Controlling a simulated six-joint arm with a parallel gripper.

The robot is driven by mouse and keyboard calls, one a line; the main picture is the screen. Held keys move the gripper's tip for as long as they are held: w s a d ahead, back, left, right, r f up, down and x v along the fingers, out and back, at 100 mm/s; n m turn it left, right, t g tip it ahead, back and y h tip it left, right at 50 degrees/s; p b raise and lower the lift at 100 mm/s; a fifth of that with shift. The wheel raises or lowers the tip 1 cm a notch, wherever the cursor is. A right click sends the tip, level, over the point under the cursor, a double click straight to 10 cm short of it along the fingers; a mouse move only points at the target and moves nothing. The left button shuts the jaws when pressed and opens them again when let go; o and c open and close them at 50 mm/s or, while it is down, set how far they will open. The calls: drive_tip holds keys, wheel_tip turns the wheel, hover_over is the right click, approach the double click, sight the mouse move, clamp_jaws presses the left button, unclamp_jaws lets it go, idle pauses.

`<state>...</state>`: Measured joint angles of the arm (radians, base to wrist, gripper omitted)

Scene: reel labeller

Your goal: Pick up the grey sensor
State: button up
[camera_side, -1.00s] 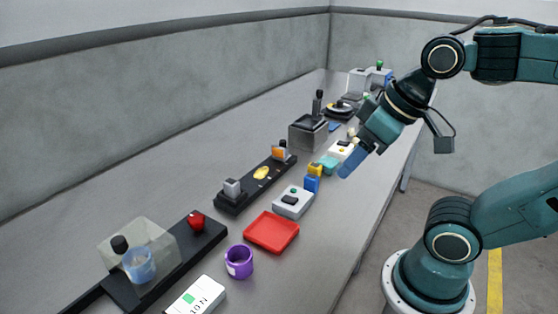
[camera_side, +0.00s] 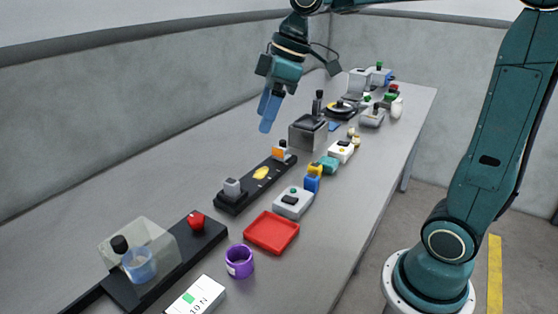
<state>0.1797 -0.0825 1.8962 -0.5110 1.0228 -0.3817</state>
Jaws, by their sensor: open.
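A small grey block (camera_side: 232,188), which looks like the grey sensor, sits upright on the near end of a black rail (camera_side: 232,206). I cannot be sure of it at this size, since a grey unit with a dark top (camera_side: 371,117) stands further back on the right. My gripper (camera_side: 267,112) has blue fingers that point down. It is open and empty, high above the bench behind the rail and well clear of both grey things.
An orange-fronted block (camera_side: 280,152) and yellow piece (camera_side: 261,173) are on the rail. A grey box with a black handle (camera_side: 308,132) stands behind it. A red tray (camera_side: 271,232), purple cup (camera_side: 239,261) and white box (camera_side: 293,202) are in front. The bench's left back is clear.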

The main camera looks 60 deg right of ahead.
drive_tip(key=w+d+f+n+g+y, duration=0.1)
drive_tip(key=w+d+f+n, duration=0.15)
drive_tip(key=w, duration=0.35)
drive_tip(key=w+d+f+n+g, duration=0.1)
drive_tip(key=w+d+f+n, duration=0.15)
drive_tip(key=w, duration=0.25)
drive_tip(key=n+g+y, duration=0.1)
drive_tip(key=n, duration=0.4)
approach(231, 181)
wheel_tip(231, 181, up, 4)
drive_tip(key=shift+w+d+f, duration=0.1)
drive_tip(key=shift+d+f, duration=0.35)
drive_tip(key=shift+d, duration=0.25)
drive_tip(key=shift+a+f, duration=0.1)
drive_tip(key=shift+f, duration=0.05)
drive_tip(key=shift+x, duration=4.1)
drive_tip(key=shift+a, duration=0.1)
drive_tip(key=shift+x, duration=2.6)
